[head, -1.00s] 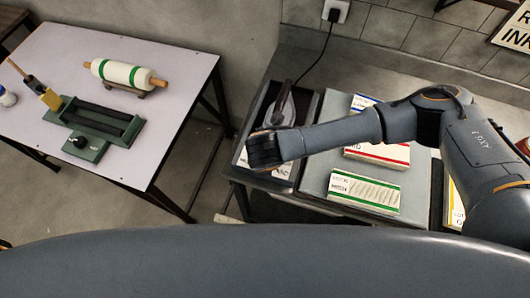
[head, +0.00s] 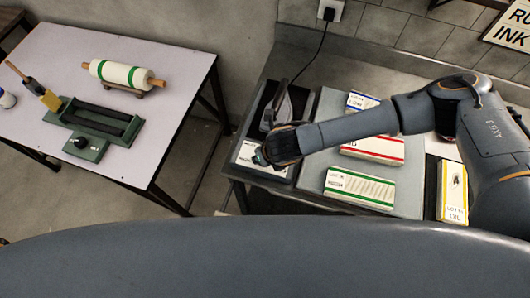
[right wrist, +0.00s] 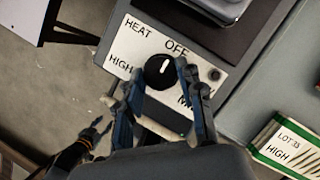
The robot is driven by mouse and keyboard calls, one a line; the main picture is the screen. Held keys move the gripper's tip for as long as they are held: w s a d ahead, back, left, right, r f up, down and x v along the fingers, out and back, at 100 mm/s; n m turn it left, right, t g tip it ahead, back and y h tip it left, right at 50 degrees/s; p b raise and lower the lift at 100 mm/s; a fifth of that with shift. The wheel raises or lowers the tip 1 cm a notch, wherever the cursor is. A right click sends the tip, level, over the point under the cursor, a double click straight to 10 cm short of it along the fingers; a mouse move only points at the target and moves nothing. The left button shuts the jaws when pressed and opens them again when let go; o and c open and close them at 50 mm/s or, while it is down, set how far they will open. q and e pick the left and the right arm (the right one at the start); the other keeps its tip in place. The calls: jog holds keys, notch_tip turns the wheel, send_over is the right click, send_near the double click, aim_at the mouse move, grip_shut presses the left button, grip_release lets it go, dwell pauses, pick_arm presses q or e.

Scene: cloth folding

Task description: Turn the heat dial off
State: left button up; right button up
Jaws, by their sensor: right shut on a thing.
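The black heat dial (right wrist: 159,71) sits on a white plate (right wrist: 136,50) marked HEAT, OFF and HIGH on the front of the dark base. Its white mark points up, close to the word OFF. My right gripper (right wrist: 157,85) has its fingers on either side of the dial and is shut on it. In the head view my right gripper (head: 262,156) is at the plate, and the wrist hides the dial.
An iron (head: 281,104) stands on the dark base behind my right wrist. Labelled boxes (head: 360,187) lie on the grey top to the right. A separate table (head: 165,55) with a roller and green tray stands left, with open floor between.

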jog(key=o, duration=1.2)
jog(key=v, duration=1.2)
jog(key=shift+f, duration=0.1)
